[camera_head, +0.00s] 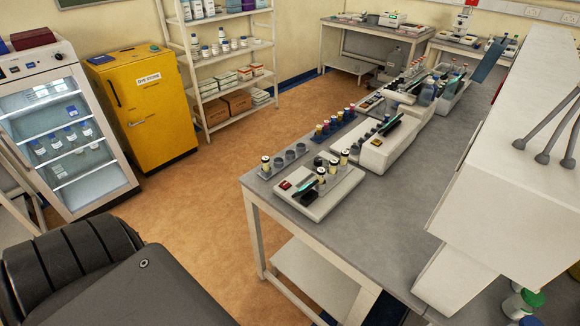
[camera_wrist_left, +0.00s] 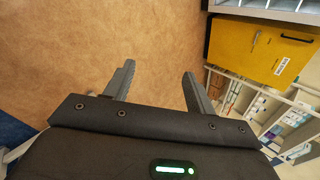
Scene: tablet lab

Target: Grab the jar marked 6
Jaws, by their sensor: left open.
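No number 6 can be read on any jar in these views. Small jars with dark lids and pale bands (camera_head: 321,174) stand on and around a white device (camera_head: 318,192) at the near end of the grey bench. Several blue-capped bottles (camera_head: 55,137) stand inside the glass-fronted fridge (camera_head: 60,125) at the left. White jars (camera_head: 224,46) stand on the shelf rack at the back. My left gripper (camera_wrist_left: 158,70) is open and empty, over bare floor in the left wrist view. It is apart from every jar. My right gripper is not in view.
A yellow cabinet (camera_head: 142,104) stands between the fridge and the white shelf rack (camera_head: 191,76). The grey bench (camera_head: 375,215) carries racks and instruments. A large white machine (camera_head: 515,170) blocks the right side. The orange floor (camera_head: 215,195) before the cabinet is clear.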

